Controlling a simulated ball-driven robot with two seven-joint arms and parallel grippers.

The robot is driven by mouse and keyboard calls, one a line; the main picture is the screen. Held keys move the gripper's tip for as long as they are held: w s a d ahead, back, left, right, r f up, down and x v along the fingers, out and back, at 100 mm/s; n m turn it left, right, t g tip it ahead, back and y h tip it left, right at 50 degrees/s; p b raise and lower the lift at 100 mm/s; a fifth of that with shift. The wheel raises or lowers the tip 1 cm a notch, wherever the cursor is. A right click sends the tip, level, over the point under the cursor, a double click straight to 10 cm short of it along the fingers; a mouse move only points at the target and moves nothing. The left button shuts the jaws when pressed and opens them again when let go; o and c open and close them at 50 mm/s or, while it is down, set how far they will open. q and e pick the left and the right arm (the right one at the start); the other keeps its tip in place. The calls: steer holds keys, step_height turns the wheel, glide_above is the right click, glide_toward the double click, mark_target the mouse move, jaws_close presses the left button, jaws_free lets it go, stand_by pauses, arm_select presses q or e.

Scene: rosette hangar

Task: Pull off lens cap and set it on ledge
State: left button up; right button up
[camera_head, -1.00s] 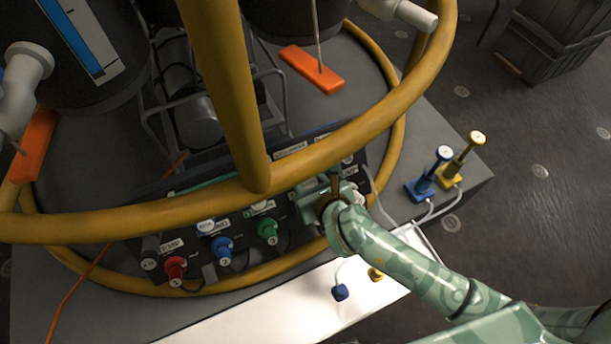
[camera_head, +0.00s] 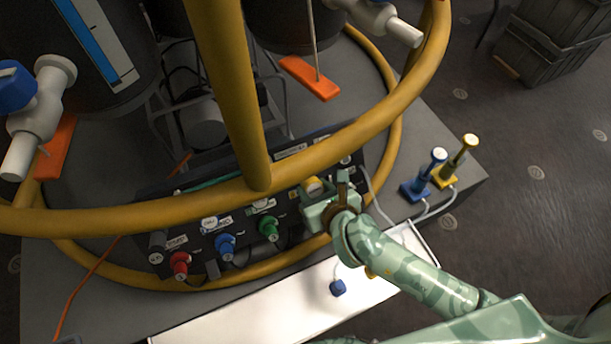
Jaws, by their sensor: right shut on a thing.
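My right gripper (camera_head: 328,204) is at the right end of the dark control panel (camera_head: 195,240), under the yellow rail. It is shut on a small yellow piece (camera_head: 313,186) with a pale face. The gripper hides much of this piece, and I cannot tell whether it is the lens cap or whether it is free of the panel. A white ledge (camera_head: 230,318) lies in front of the panel. A blue cap-like piece (camera_head: 337,288) is on it, with a white cord. A yellow piece (camera_head: 369,274) beside it is mostly hidden by my right arm. My left gripper is not in view.
Red (camera_head: 180,263), blue (camera_head: 225,246) and green (camera_head: 268,229) connectors sit along the panel. The thick yellow rail (camera_head: 340,145) passes just above. Blue (camera_head: 422,186) and yellow (camera_head: 452,166) plunger-like stands with white cords are at right. The ledge's left part is bare.

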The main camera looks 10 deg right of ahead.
steer(key=shift+p+v, duration=0.5)
steer(key=shift+v, duration=0.4)
